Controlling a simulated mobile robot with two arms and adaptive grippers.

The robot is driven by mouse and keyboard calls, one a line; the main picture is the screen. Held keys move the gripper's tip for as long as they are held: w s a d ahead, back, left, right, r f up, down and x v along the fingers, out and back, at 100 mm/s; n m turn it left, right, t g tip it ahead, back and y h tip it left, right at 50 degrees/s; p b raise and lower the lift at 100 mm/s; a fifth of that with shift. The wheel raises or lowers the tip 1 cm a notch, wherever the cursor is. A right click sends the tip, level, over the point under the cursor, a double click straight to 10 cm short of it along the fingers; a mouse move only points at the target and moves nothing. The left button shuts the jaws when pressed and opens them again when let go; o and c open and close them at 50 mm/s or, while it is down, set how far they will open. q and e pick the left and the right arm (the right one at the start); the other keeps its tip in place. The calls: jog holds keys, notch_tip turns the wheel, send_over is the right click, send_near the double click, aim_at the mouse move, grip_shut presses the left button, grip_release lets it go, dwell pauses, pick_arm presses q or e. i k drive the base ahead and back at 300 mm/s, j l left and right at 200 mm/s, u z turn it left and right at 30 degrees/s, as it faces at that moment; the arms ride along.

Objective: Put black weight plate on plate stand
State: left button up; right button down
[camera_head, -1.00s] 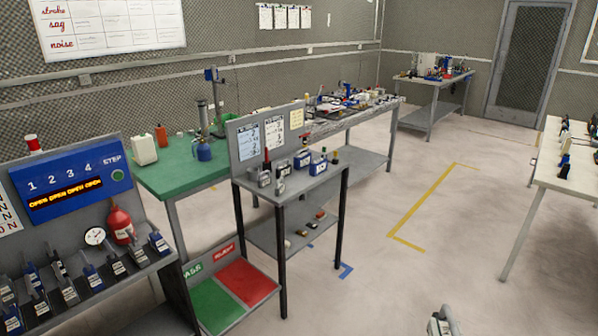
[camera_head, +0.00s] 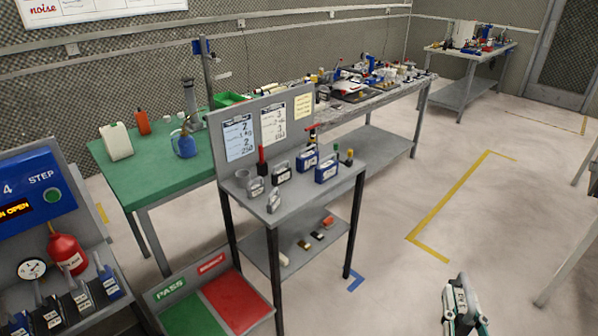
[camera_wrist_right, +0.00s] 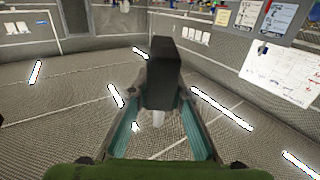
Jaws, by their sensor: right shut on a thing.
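My right gripper (camera_head: 462,300) shows at the bottom of the head view, over the floor and well to the right of the small grey table. In the right wrist view, its green-padded fingers (camera_wrist_right: 158,130) are shut on a dark, block-like thing (camera_wrist_right: 163,75), which looks like the black weight plate seen edge-on. The head view does not show this thing clearly. Small grey, blue and dark items (camera_head: 308,158) with coloured upright parts stand on the small grey table (camera_head: 310,200). I cannot tell which is the plate stand. My left gripper is not in view.
A green workbench (camera_head: 170,182) stands behind at left. A panel with a red bottle (camera_head: 66,250) and the green and red PASS/REJECT bins (camera_head: 235,300) are at lower left. A lower shelf (camera_head: 300,248) holds small parts. The floor (camera_head: 410,200) right of the table is clear.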

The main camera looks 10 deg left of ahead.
aim_at(300, 193)
jog(key=i, duration=1.3)
jog(key=i+u, duration=0.1)
jog(key=u, duration=0.25)
jog(key=i+u, duration=0.1)
jog(key=u, duration=0.25)
